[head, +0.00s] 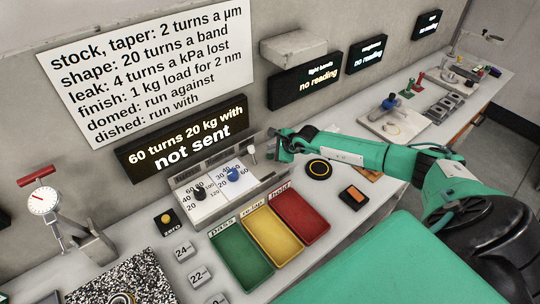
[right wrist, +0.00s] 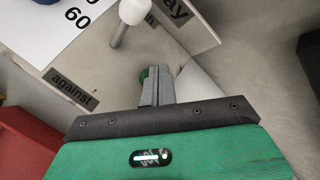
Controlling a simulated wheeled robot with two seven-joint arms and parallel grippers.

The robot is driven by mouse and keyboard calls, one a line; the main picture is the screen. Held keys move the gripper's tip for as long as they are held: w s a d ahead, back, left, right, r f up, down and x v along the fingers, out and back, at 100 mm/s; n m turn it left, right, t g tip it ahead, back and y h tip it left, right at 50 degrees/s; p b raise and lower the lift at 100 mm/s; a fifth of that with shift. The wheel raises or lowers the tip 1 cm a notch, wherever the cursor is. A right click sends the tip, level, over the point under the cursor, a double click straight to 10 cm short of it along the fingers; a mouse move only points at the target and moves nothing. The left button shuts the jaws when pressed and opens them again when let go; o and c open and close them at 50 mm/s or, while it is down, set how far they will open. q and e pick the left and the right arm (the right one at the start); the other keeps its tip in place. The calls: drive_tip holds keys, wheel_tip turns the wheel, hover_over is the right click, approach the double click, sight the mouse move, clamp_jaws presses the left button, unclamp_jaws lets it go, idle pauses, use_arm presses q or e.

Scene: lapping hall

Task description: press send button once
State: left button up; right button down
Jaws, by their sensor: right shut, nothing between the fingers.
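The control box (head: 215,190) has two dials, black (head: 199,194) and blue (head: 233,174), and a white-tipped lever (head: 251,152) at its right end. The lever also shows in the right wrist view (right wrist: 132,14). A small green round part (right wrist: 145,74), which looks like a button, is at the tips of my right gripper (right wrist: 157,72), mostly hidden behind the fingers. Whether they touch it I cannot tell. My right gripper (head: 273,144) is shut and empty at the box's right end. The display (head: 185,140) above reads "60 turns 20 kg with, not sent". My left gripper is out of view.
Green (head: 240,262), yellow (head: 271,237) and red (head: 300,216) trays lie in front of the box. A zero button (head: 165,218) and weights (head: 184,250) stand left. A black disc with a yellow ring (head: 319,169) lies near my right forearm.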

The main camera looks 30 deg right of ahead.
sight(273, 156)
drive_tip(key=shift+f+b, duration=0.55)
idle(0.4)
drive_tip(key=shift+r, duration=0.15)
idle(0.3)
drive_tip(key=shift+r+p, duration=0.6)
drive_tip(key=shift+r, duration=0.2)
drive_tip(key=shift+r+p, duration=1.5)
drive_tip(key=shift+r, duration=1.05)
drive_tip(key=shift+f, duration=0.1)
